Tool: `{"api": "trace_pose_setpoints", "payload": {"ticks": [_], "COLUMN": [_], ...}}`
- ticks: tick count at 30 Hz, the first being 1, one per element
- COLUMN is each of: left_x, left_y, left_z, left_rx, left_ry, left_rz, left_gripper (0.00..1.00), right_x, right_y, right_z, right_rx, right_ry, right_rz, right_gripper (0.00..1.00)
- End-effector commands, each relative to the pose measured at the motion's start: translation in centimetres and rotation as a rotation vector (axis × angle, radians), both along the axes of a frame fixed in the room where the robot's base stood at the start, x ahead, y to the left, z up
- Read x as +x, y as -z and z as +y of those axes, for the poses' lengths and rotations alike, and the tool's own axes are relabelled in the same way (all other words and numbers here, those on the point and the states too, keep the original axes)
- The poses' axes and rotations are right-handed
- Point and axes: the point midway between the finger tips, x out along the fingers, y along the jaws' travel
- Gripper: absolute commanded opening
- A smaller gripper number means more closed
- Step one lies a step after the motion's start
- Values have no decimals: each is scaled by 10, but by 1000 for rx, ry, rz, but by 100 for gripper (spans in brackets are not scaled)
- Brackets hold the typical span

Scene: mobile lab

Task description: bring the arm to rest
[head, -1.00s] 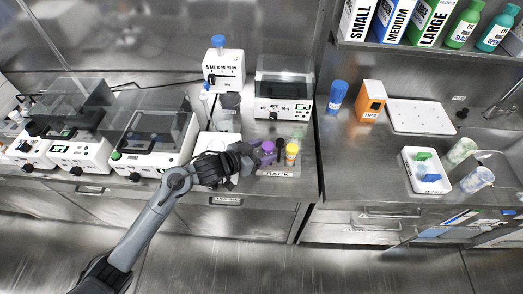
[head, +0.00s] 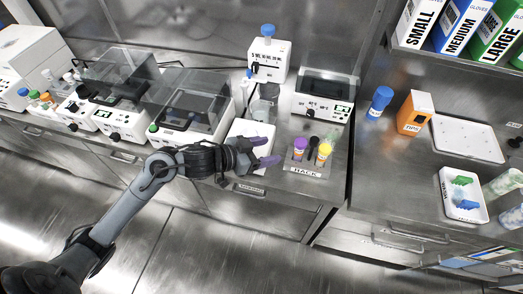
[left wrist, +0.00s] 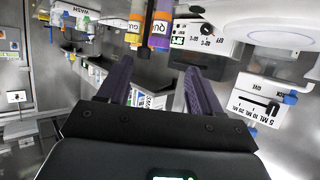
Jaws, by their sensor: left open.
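My left gripper (head: 270,150) is open and empty, its two purple fingers pointing right toward the rack (head: 304,171), with a gap between them and the tubes. The rack holds a purple-capped tube (head: 299,146) and a yellow-capped tube (head: 323,151), with a thin black item between them. In the left wrist view my left gripper's fingers (left wrist: 158,68) stand apart with nothing held between them. My right gripper is in neither view.
More lidded machines (head: 190,110) line the counter to the left. A blue-capped bottle (head: 379,103), an orange box (head: 414,114) and a white tray (head: 463,200) stand right. Floor in front is clear.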

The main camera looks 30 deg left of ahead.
Motion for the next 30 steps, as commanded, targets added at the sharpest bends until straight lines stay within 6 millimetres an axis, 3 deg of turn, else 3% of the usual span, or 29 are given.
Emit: {"api": "trace_pose_setpoints", "payload": {"ticks": [22,26,30], "left_x": [-15,-36,-77], "left_y": [1,24,45], "left_z": [4,-9,-46], "left_rx": [-2,-45,-163], "left_ry": [1,6,-14], "left_rz": [21,94,197], "left_gripper": [65,65,65], "right_x": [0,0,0], "right_y": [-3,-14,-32], "right_z": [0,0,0], "right_rx": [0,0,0], "right_ry": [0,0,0], "right_rz": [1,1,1], "right_gripper": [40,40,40]}}
